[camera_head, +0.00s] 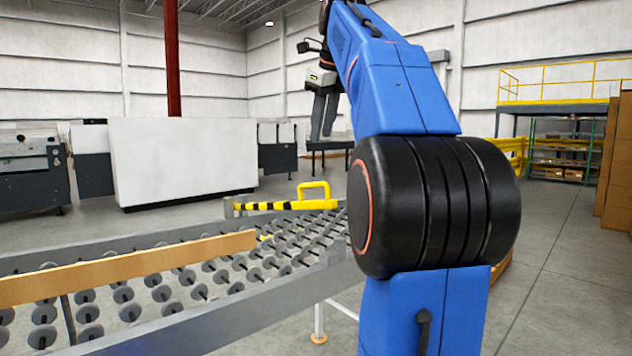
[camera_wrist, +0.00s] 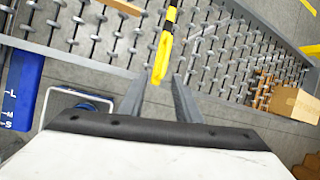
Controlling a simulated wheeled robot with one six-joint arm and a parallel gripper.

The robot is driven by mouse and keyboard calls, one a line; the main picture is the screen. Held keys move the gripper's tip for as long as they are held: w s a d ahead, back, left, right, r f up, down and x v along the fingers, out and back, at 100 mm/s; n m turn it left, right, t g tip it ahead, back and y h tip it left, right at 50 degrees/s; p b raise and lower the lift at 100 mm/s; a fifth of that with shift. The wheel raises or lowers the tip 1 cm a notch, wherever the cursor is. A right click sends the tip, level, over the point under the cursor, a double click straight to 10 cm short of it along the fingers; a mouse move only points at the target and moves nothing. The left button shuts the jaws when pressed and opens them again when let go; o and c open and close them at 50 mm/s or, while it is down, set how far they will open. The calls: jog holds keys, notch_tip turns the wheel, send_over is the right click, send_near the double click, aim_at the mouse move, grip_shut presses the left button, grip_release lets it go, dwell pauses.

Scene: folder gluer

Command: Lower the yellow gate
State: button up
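The yellow gate (camera_head: 285,206) is a bar with black stripes, running roughly level across the roller conveyor from a grey post. A yellow loop handle (camera_head: 314,187) stands up from it. In the wrist view the gate (camera_wrist: 171,20) comes down from the top edge, with its handle (camera_wrist: 161,58) at the near end, in line with the gap between my fingers. My gripper (camera_head: 322,136) hangs fingers down, above the handle and apart from it in the head view. In the wrist view my gripper (camera_wrist: 158,80) is open and nothing is held. How high the gate sits above the rollers is unclear.
The roller conveyor (camera_head: 200,322) fills the lower left, with a wooden guide board (camera_head: 130,268) along it. A white machine panel (camera_head: 183,160) stands behind. A cardboard box (camera_wrist: 297,104) lies at the right in the wrist view. Floor (camera_head: 560,270) is clear at right.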

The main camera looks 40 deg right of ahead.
jog(key=shift+m, duration=0.6)
jog(key=x, duration=0.5)
jog(key=d+x, duration=0.1)
jog(key=x, duration=1)
jog(key=shift+w+d+f, duration=0.1)
jog(key=shift+w+d, duration=0.15)
jog(key=shift+w, duration=0.05)
jog(key=shift+c, duration=0.5)
grip_shut()
